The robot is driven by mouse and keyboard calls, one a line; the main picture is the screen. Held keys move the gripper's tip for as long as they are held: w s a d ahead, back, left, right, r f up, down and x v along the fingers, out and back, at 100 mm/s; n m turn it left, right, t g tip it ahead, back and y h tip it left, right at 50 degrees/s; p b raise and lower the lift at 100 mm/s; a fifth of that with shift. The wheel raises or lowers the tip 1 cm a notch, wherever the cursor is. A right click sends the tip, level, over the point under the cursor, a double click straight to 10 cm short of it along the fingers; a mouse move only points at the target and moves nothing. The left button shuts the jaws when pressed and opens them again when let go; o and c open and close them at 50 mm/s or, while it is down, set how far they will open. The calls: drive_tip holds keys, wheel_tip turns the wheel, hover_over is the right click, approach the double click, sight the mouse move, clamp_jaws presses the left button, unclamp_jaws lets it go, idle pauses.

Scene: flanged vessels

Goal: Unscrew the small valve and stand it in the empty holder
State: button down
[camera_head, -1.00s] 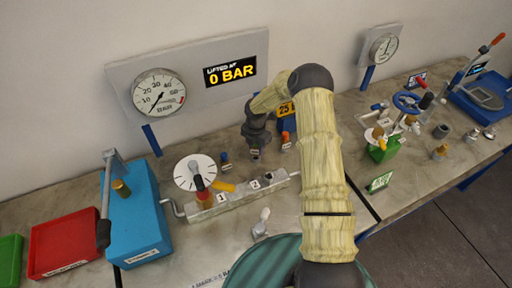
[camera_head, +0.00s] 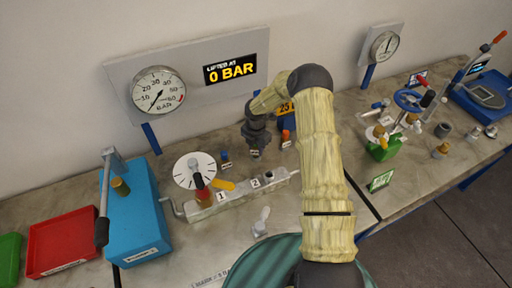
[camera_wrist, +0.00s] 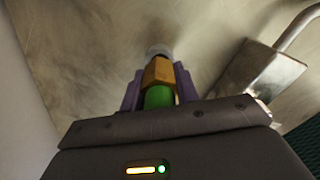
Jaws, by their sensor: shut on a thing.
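The small valve (camera_wrist: 158,75) shows in the wrist view with a brass hex body and a green band. My gripper's purple fingers (camera_wrist: 158,92) are shut on it from both sides. A pale round part lies at the valve's far end; I cannot tell whether it belongs to the valve or to a holder. In the head view my gripper (camera_head: 255,150) points down behind the grey manifold block (camera_head: 235,194), between a blue-topped piece (camera_head: 225,160) and an orange-topped piece (camera_head: 286,137). It hides the valve and most of the spot with a small label below it.
The block carries labels 1 and 2, a white dial (camera_head: 194,170) and a yellow lever. A blue box (camera_head: 135,215) and a red tray (camera_head: 62,243) stand left. A gauge panel (camera_head: 190,75) is behind.

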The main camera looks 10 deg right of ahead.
drive_tip(key=shift+f+b, duration=0.45)
drive_tip(key=shift+f, duration=0.3)
drive_tip(key=c, duration=1)
unclamp_jaws()
drive_tip(key=shift+o, duration=0.2)
wheel_tip(320, 180, up, 17)
drive_tip(key=b, duration=0.4)
drive_tip(key=shift+r, duration=0.2)
